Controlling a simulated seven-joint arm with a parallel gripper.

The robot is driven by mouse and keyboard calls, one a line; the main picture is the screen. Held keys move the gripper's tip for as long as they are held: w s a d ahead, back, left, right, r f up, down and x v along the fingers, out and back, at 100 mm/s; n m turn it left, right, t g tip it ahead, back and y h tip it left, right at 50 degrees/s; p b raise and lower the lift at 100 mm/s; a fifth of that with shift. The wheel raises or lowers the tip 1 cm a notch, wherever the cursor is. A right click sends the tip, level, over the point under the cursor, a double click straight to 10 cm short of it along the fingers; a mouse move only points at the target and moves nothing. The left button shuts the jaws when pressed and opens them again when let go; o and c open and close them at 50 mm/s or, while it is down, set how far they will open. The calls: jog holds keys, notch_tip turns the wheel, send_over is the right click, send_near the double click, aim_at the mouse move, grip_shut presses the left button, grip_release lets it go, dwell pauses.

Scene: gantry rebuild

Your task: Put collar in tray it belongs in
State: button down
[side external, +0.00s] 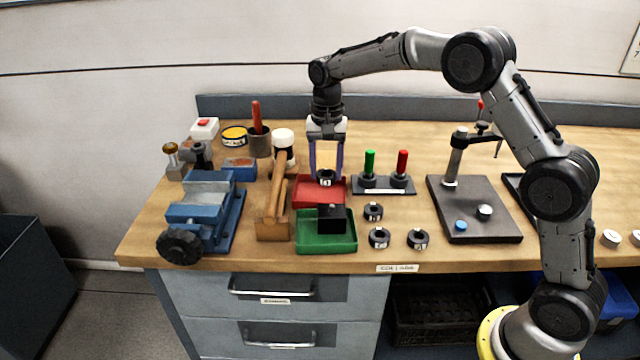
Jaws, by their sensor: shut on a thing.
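My gripper (326,172) points down with its purple fingers shut on a black collar (326,178). The held collar has a pale mark on its front, too small to read. It appears over the back part of the red tray (308,201); I cannot tell whether it touches the tray. The green tray (326,247) lies directly in front of the red one. Three similar black collars lie on the bench to the right of the trays: one behind (373,211), one front left (378,238) and one front right (418,239).
A black block (331,219) sits at the green tray's back edge. A stand with green and red posts (383,186) is right of the red tray. A wooden-handled mallet (274,205) and blue vise (203,210) stand left. A dark plate with a column (473,222) stands right.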

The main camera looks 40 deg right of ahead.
aim_at(320, 173)
jog(key=shift+w+f, duration=1)
jog(key=shift+f, duration=1.7)
jog(key=shift+f, duration=0.1)
jog(key=shift+c, duration=1)
grip_release()
jog(key=shift+f, duration=0.1)
